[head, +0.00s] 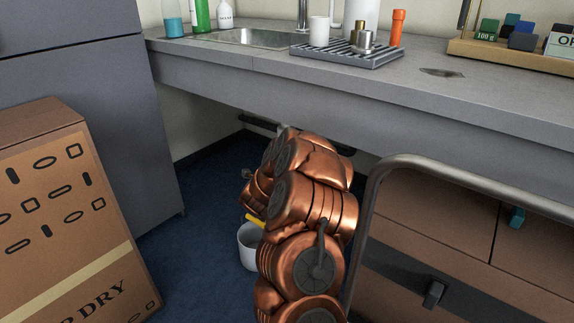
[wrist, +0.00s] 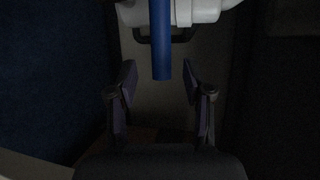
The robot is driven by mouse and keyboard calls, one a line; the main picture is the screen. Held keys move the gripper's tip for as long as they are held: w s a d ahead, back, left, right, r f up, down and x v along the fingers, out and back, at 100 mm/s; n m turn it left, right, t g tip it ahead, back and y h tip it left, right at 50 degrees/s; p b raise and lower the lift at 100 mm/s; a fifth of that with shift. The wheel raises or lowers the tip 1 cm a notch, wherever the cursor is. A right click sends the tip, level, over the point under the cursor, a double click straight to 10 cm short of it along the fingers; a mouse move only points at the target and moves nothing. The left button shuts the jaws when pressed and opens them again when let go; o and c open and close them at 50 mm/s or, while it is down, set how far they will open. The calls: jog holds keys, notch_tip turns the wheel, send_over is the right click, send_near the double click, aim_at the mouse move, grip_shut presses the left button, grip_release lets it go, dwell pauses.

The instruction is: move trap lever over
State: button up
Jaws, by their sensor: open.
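In the dim wrist view the blue trap lever (wrist: 161,38) points from a white pipe fitting (wrist: 200,11) at the top toward my gripper. My gripper (wrist: 158,75) is open, with one finger on each side of the lever's free end. The lever's tip shows between the fingertips, with a gap on both sides in the picture. I cannot tell how far it is from them in depth. In the head view my copper arm reaches under the counter and hides the gripper and the lever.
The grey counter (head: 215,66) overhangs the arm. A white bucket (head: 247,247) stands on the blue floor beside it. A metal rail (head: 366,205) is close on the right, before brown drawers (head: 460,215). A cardboard box (head: 60,215) stands at left. A dark handle (wrist: 145,38) shows behind the lever.

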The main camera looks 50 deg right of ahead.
jog(key=shift+b+x, duration=0.8)
jog(key=shift+x, duration=1.95)
grip_shut()
